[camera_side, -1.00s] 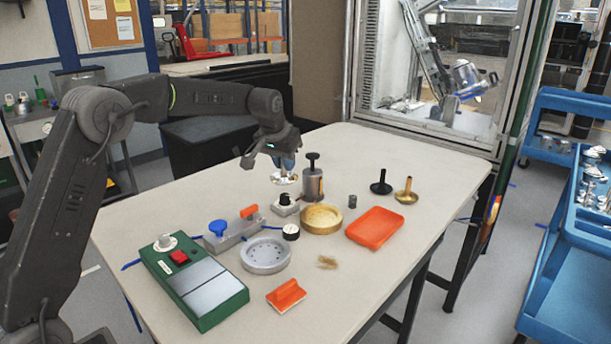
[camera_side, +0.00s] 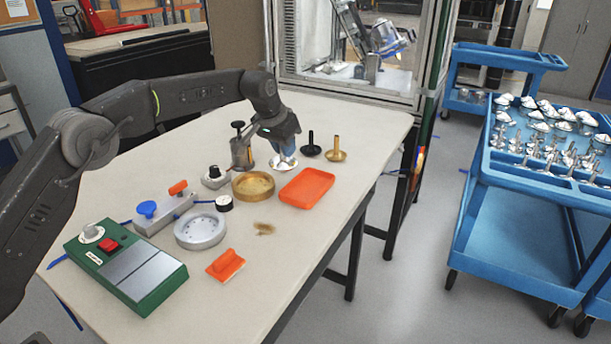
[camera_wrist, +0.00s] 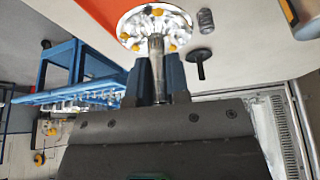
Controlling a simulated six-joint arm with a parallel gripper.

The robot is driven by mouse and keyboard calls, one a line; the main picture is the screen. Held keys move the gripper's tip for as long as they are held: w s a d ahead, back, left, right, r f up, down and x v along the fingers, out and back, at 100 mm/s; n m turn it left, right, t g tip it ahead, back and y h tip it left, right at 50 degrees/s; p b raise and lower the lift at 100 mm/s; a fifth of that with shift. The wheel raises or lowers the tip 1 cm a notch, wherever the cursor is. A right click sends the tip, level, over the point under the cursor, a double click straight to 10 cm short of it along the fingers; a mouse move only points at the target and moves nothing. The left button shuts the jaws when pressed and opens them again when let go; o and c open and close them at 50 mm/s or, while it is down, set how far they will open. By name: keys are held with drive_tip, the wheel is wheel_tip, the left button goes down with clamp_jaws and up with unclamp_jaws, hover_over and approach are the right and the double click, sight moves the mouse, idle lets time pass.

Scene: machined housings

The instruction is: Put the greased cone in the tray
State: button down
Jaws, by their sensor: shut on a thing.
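The greased cone (camera_wrist: 140,32) is a shiny silver flared disc with a stem and several yellow grease blobs. My gripper (camera_wrist: 158,85) is shut on its stem, with the flared end pointing away from the fingers. In the side view my gripper (camera_side: 285,148) holds the cone (camera_side: 283,162) above the table, to the right of the grey canister. The orange tray (camera_side: 306,188) lies empty on the table, just right and in front of the cone. The tray (camera_wrist: 95,30) also shows partly behind the cone in the wrist view.
A black stemmed part (camera_side: 311,149) and a brass one (camera_side: 336,154) stand behind the tray. The canister (camera_side: 241,153) and brass ring (camera_side: 253,186) stand to the left. A brown smear (camera_side: 264,229) and orange block (camera_side: 225,265) lie in front. The table's right edge is clear.

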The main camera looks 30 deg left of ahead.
drive_tip(key=d+f, duration=0.1)
drive_tip(key=w+d+f, duration=0.1)
drive_tip(key=d, duration=0.1)
drive_tip(key=d+f, duration=0.1)
drive_tip(key=shift+w+d, duration=0.3)
drive_tip(key=shift+d, duration=0.05)
drive_tip(key=shift+f, duration=2)
drive_tip(key=shift+f, duration=0.15)
drive_tip(key=c, duration=1.1)
unclamp_jaws()
